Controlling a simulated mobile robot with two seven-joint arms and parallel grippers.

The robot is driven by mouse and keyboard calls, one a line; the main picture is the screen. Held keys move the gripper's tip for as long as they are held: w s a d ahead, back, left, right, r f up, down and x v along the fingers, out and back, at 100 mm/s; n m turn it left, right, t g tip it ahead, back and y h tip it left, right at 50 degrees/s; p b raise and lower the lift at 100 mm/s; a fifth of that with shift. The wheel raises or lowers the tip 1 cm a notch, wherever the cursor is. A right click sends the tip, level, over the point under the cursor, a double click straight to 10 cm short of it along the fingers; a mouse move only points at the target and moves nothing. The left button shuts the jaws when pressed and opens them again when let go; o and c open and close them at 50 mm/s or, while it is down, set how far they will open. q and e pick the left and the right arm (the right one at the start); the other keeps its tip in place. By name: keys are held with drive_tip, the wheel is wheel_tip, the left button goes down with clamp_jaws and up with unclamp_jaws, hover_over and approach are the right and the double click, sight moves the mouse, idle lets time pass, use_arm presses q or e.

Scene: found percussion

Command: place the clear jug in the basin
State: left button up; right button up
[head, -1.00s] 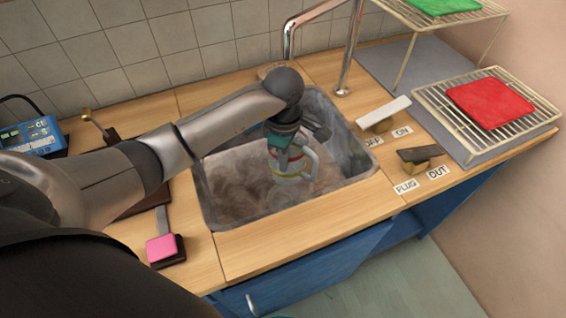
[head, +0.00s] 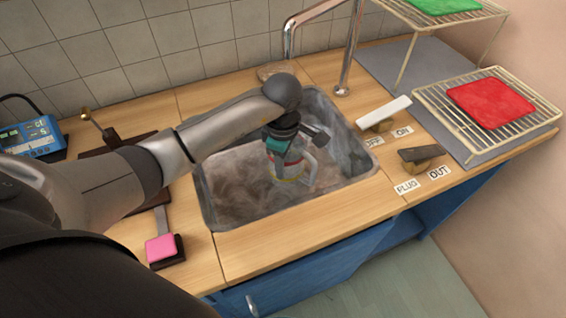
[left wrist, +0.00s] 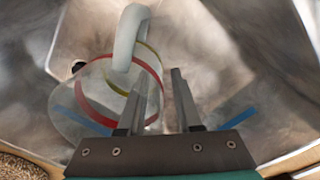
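The clear jug (head: 288,174), with coloured bands and a pale handle, is inside the grey metal basin (head: 232,219). It looks upright, its handle to the right. In the left wrist view the jug (left wrist: 92,92) lies left of centre, its red, yellow and blue bands showing through the clear wall. My left gripper (head: 284,148) is over the basin at the top of the jug. In the wrist view its two fingers (left wrist: 158,78) stand apart with a gap between them, overlapping the jug's right side. Whether either finger touches it I cannot tell. My right gripper is not in view.
A chrome tap (head: 344,62) rises behind the basin. Right of it are a white lever (head: 384,113) and a dark lever (head: 421,154), then a wire rack (head: 540,100) with a red cloth (head: 489,102). A pink pad (head: 160,248) lies at the left front.

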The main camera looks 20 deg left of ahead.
use_arm(q)
drive_tip(key=shift+r, duration=0.3)
wheel_tip(320, 180, up, 7)
drive_tip(key=shift+r+p, duration=0.15)
drive_tip(key=shift+p, duration=0.65)
